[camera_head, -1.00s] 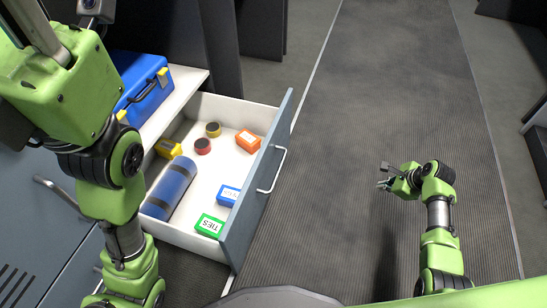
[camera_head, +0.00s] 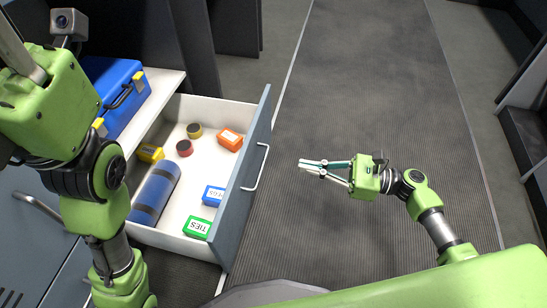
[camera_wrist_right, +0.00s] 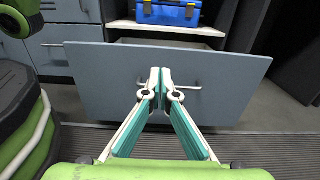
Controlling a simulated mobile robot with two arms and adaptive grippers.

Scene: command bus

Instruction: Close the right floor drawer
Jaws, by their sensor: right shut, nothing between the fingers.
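The floor drawer (camera_head: 217,206) stands pulled out, with its grey-blue front and bar handle (camera_head: 257,168) facing right in the head view. Its front also fills much of the right wrist view (camera_wrist_right: 95,85), with the handle partly hidden behind my fingers. My right gripper (camera_head: 303,165) is shut and empty, a short way right of the handle, pointing at the drawer front. It shows in the wrist view (camera_wrist_right: 160,75) with its fingertips together. A gap shows between the fingertips and the handle in the head view. My left arm crosses the left side; its fingers are out of view.
In the drawer lie a blue cylinder (camera_head: 156,194), a green box (camera_head: 197,227), a blue box (camera_head: 213,196), an orange box (camera_head: 230,139), a yellow item and two tape rolls. A blue toolbox (camera_head: 117,95) sits on the shelf behind. The ribbed aisle floor is clear.

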